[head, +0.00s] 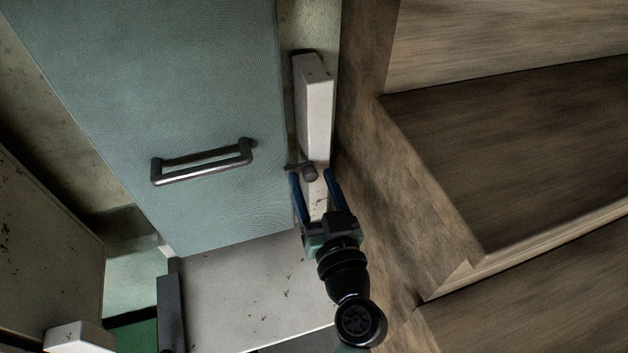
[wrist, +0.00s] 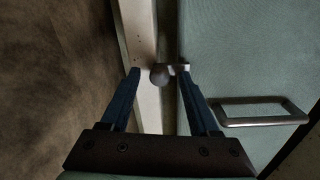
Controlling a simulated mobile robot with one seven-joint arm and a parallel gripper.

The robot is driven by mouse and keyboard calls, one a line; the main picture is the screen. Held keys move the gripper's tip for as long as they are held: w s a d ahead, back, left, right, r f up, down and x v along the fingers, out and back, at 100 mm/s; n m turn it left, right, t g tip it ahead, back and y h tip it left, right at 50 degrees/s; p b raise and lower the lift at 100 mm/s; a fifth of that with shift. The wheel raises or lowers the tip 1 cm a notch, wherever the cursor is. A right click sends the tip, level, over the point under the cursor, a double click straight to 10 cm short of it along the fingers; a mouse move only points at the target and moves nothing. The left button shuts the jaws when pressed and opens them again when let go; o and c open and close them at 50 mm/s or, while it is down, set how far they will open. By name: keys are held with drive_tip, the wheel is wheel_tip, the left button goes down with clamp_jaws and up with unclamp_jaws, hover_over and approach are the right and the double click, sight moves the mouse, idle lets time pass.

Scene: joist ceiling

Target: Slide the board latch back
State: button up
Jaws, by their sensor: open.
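The latch (head: 309,172) is a small dark grey knob with a short bar, set at the gap between a blue-green door panel (head: 215,90) and a pale upright board (head: 316,105). In the wrist view the latch knob (wrist: 160,78) shows near the pale board's edge, its bar reaching right to the panel. My gripper (head: 312,175) is open, with blue fingers pointing at the latch. In the wrist view the knob appears between the two fingertips (wrist: 159,73), apart from both; whether the tips reach its depth I cannot tell.
A metal bar handle (head: 202,163) sticks out from the panel, left of my gripper; it also shows in the wrist view (wrist: 262,113). A brown wooden structure (head: 440,220) stands close on the right. A pale worn surface (head: 245,295) lies below the panel.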

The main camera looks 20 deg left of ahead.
clamp_jaws()
idle(1.3)
